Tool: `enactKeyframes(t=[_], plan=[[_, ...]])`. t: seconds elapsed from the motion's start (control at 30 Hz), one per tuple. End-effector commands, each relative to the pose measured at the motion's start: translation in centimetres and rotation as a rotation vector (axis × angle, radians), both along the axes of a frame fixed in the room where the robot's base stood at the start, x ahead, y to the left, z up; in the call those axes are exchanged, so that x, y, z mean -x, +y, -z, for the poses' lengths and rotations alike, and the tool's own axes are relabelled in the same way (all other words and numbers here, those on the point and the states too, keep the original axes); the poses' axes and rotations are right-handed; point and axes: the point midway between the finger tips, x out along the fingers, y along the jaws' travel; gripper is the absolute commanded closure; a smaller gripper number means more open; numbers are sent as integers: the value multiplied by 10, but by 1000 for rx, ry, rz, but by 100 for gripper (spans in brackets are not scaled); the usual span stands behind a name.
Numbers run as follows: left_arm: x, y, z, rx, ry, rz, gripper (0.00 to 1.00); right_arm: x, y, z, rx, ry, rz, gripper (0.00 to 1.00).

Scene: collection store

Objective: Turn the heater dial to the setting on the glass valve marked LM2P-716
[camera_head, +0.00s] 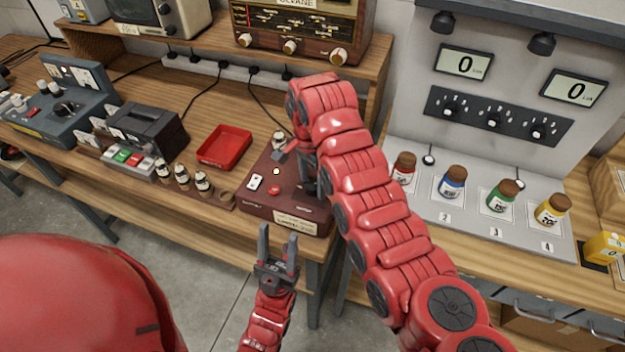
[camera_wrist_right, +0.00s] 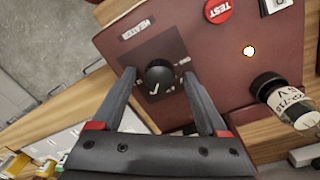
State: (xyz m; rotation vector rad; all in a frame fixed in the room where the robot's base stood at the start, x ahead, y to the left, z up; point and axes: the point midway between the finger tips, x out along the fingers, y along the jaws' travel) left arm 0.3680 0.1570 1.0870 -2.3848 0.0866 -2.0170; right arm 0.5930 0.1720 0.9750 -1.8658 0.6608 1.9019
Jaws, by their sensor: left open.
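The heater dial (camera_wrist_right: 160,77) is a black round knob with a white mark, on a dark plate labelled HEATER on the red-brown tester box (camera_head: 290,215). My right gripper (camera_wrist_right: 158,74) has one finger on each side of the dial, with a visible gap to it. In the head view my right arm hides the dial. A glass valve (camera_wrist_right: 296,108) with a black cap and a white label sits in the box; its label is only partly readable. It also shows in the head view (camera_head: 279,141). My left gripper (camera_head: 277,245) is open and empty in front of the bench.
The box has a red TEST button (camera_wrist_right: 218,10) and a lit lamp (camera_wrist_right: 249,50). Several small valves (camera_head: 182,177) stand left of it, near a red tray (camera_head: 224,146). Four-coloured jars, including a blue one (camera_head: 453,182), stand on the right bench.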

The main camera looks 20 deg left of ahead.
Motion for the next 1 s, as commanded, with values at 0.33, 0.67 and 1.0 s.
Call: enactKeyframes(t=[0.33, 0.67, 1.0], plan=[[0, 0, 0, 0, 0, 0, 50, -1, 1, -7, -1, 0, -1, 24], [0, 0, 10, 0, 0, 0, 50, -3, 3, -60, -2, -6, 1, 24], [0, 0, -4, 0, 0, 0, 50, -3, 8, -112, -3, -2, -2, 24]])
